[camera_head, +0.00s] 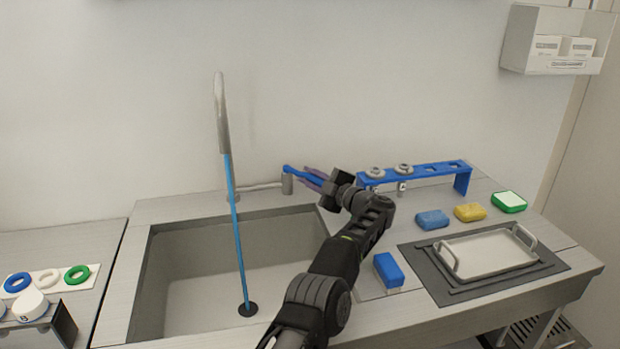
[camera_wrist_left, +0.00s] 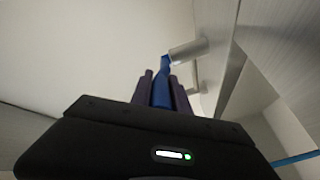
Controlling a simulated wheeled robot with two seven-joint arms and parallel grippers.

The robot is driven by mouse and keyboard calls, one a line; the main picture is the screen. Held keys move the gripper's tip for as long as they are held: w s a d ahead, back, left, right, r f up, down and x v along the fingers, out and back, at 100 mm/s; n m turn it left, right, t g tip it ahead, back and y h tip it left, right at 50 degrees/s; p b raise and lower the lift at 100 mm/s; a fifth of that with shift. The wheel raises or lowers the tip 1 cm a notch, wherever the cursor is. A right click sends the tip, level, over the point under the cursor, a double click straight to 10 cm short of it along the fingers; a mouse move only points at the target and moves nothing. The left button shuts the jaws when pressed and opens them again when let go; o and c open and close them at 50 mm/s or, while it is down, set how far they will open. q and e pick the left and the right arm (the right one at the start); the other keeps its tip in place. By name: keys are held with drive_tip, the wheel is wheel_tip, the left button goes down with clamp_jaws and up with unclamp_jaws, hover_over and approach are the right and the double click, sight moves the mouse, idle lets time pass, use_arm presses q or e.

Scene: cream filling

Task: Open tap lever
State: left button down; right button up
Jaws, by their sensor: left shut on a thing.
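The blue tap lever (camera_head: 290,169) sticks out to the right from the small metal valve body (camera_head: 287,184) behind the sink. My left gripper (camera_head: 310,178) has its purple fingers shut on the lever. In the left wrist view the blue lever (camera_wrist_left: 161,88) lies between the two fingers (camera_wrist_left: 162,92), with the metal valve (camera_wrist_left: 188,50) at its far end. The tall metal spout (camera_head: 221,115) stands behind the sink. A thin blue stream (camera_head: 237,230) runs from its mouth down to the dark drain (camera_head: 247,309). My right gripper is not in view.
The sink (camera_head: 180,300) is otherwise empty. A blue rack (camera_head: 430,171) with metal pieces stands right of the tap. Blue, yellow and green sponges (camera_head: 470,212) and a metal tray (camera_head: 490,253) on a grey mat lie at right. Coloured rings (camera_head: 77,274) lie at far left.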

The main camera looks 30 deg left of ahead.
use_arm(q)
drive_tip(key=c, duration=1.3)
unclamp_jaws()
drive_tip(key=shift+w, duration=0.1)
drive_tip(key=shift+o, duration=0.2)
wheel_tip(320, 180, up, 6)
drive_tip(key=shift+r+p, duration=0.15)
drive_tip(key=shift+p, duration=0.3)
wheel_tip(320, 180, up, 3)
drive_tip(key=shift+p, duration=1.15)
drive_tip(key=shift+r+p, duration=0.4)
drive_tip(key=shift+p, duration=0.05)
